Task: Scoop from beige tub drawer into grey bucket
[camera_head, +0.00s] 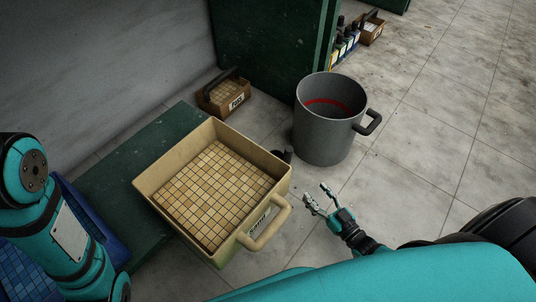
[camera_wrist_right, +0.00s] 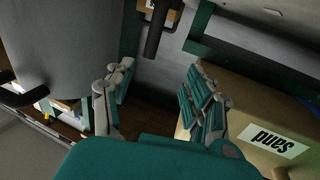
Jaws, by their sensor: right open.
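The beige tub drawer (camera_head: 250,154) stands open in the head view, its floor a grid of tan squares. It has a loop handle (camera_head: 268,226) and a label reading "sand"; its labelled side shows in the right wrist view (camera_wrist_right: 262,112). The grey bucket (camera_head: 321,140) stands upright on the floor, with a red band inside and a dark side handle. It fills the upper left of the wrist view (camera_wrist_right: 65,50). My right gripper (camera_head: 318,195) is open and empty, low between tub and bucket, apart from both. My left gripper is out of view; only its arm shows.
A small brown box (camera_head: 222,97) with a black handle stands behind the tub. A small dark object (camera_head: 284,156) lies between tub and bucket. A green cabinet (camera_head: 270,50) stands behind the bucket. A blue tray (camera_head: 95,225) is at left. Tiled floor at right is clear.

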